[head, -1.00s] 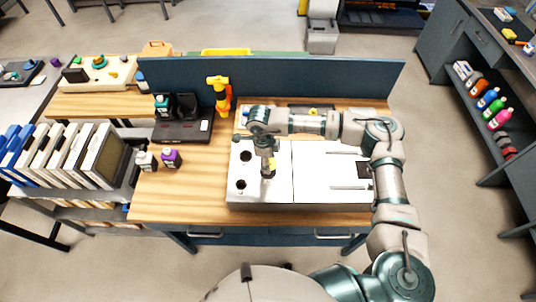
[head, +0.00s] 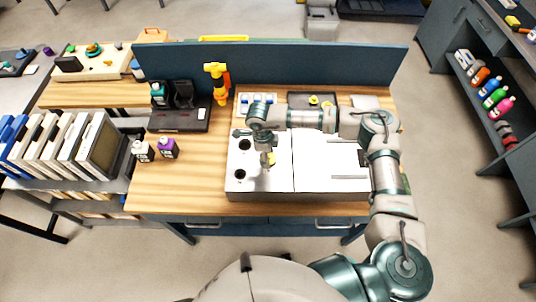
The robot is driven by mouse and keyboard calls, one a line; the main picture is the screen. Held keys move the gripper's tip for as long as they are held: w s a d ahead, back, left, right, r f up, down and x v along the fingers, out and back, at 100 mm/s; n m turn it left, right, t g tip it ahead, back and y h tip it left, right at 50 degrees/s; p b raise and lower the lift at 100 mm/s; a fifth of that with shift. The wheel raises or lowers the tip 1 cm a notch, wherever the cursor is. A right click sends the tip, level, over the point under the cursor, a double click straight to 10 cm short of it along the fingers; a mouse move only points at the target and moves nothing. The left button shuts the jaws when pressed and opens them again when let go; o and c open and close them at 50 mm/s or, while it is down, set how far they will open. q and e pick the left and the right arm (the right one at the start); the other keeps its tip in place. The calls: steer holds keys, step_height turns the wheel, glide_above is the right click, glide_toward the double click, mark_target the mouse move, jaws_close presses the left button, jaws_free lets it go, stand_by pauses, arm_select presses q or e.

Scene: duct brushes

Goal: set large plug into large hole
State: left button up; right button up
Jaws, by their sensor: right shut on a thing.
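The white box (head: 330,160) stands on the wooden bench. Its left part has dark round holes; an upper hole (head: 244,143) and a lower hole (head: 240,174) show clearly, and I cannot tell which is the large one. My right gripper (head: 267,161) points down over that left part, to the right of the holes. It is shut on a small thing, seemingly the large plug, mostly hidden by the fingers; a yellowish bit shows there. I cannot tell its height above the box. My left gripper is not in view.
A blue panel (head: 270,66) closes the bench's back. A yellow-orange tool (head: 218,82), a black stand (head: 180,118), a white bottle (head: 142,151) and a purple bottle (head: 168,148) stand left of the box. Small yellow parts (head: 314,100) lie behind my arm. The bench's front left is clear.

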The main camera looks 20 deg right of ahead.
stand_by(0.7)
steer(key=shift+a+b, duration=0.1)
steer(key=shift+b, duration=0.35)
steer(key=shift+r, duration=0.1)
stand_by(0.4)
steer(key=shift+r+p, duration=0.3)
steer(key=shift+r, duration=0.35)
stand_by(1.0)
steer(key=shift+r, duration=0.15)
steer(key=shift+r, duration=0.65)
